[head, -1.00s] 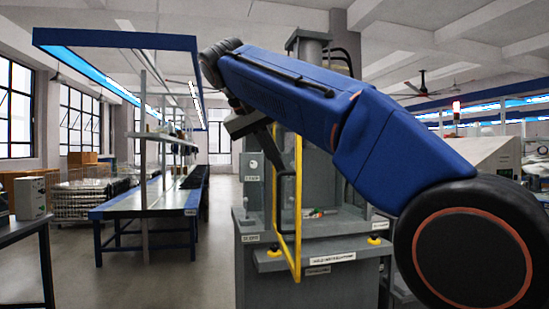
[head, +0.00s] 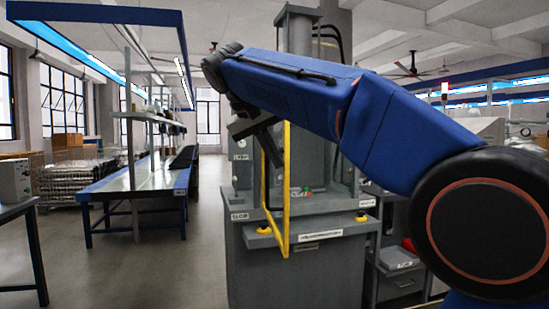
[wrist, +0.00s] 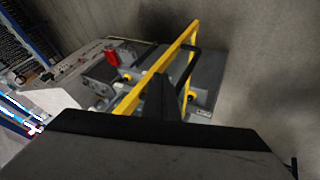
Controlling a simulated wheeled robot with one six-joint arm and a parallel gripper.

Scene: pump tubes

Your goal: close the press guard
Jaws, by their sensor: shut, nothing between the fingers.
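The press guard (head: 287,190) is a yellow-edged frame on the front of the grey press (head: 285,275). It stands swung out from the press, seen nearly edge-on in the head view. My gripper (head: 277,161) is shut and empty, pointing down close to the guard's upper part. In the wrist view the guard (wrist: 178,50) runs diagonally behind my dark fingers (wrist: 161,82), and a black handle (wrist: 192,65) shows on it. I cannot tell whether the fingers touch the guard. My arm hides part of the press and the guard's top.
The press front ledge carries yellow buttons (head: 361,217) and small coloured parts (head: 303,191). A long blue workbench (head: 140,190) stands to the left, with open floor (head: 180,265) between. A grey drawer cabinet (head: 398,275) stands right of the press.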

